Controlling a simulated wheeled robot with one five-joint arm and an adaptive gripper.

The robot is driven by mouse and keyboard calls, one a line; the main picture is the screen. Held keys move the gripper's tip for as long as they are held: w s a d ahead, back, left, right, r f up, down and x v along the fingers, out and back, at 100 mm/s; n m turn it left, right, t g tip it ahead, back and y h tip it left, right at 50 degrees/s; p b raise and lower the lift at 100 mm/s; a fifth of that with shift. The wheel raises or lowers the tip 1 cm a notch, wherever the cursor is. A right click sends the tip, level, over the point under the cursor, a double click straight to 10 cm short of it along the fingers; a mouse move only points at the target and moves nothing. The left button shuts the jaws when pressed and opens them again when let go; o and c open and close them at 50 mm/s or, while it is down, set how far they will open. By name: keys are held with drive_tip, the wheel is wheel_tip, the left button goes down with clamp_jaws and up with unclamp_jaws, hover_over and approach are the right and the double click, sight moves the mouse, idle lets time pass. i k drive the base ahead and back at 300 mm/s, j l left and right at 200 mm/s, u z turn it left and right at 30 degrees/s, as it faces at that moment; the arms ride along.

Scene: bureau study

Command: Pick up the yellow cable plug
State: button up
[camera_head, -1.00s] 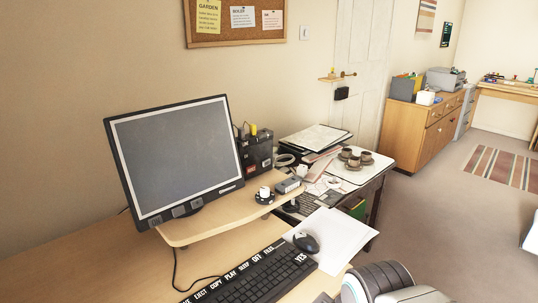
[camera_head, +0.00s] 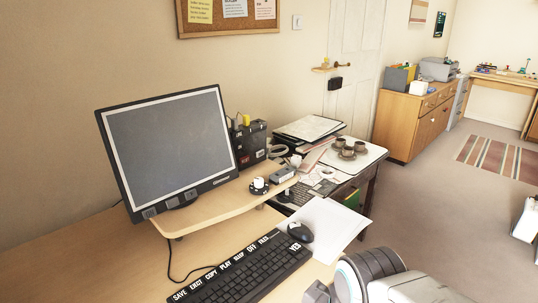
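A small yellow plug (camera_head: 246,120) shows at the top of a black box (camera_head: 251,144) behind the right side of the monitor. It is small in the picture, and its lower end and cable are not clear. My arm shows at the bottom right, over the front of the desk. A small grey part of what looks like my gripper (camera_head: 318,293) shows at the bottom edge, well apart from the plug. Its fingertips are not clearly seen, so I cannot tell whether it is open or shut.
The monitor (camera_head: 168,147) and its wooden riser (camera_head: 214,208) stand before the black box. A keyboard (camera_head: 245,268), mouse (camera_head: 300,231) and paper (camera_head: 327,222) lie in front. A side table with cups on a white tray (camera_head: 366,165) is to the right. Open floor lies beyond.

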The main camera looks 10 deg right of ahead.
sight(247, 119)
drive_tip(key=i+l+u, duration=0.45)
drive_tip(key=l, duration=0.3)
drive_tip(key=i+l+u, duration=0.15)
drive_tip(key=l+u, duration=0.35)
drive_tip(key=l, duration=0.3)
drive_tip(key=i+l+u, duration=0.1)
drive_tip(key=l+u, duration=0.35)
drive_tip(key=l, duration=0.4)
drive_tip(key=l+u, duration=0.5)
drive_tip(key=l, duration=0.4)
drive_tip(key=k, duration=0.05)
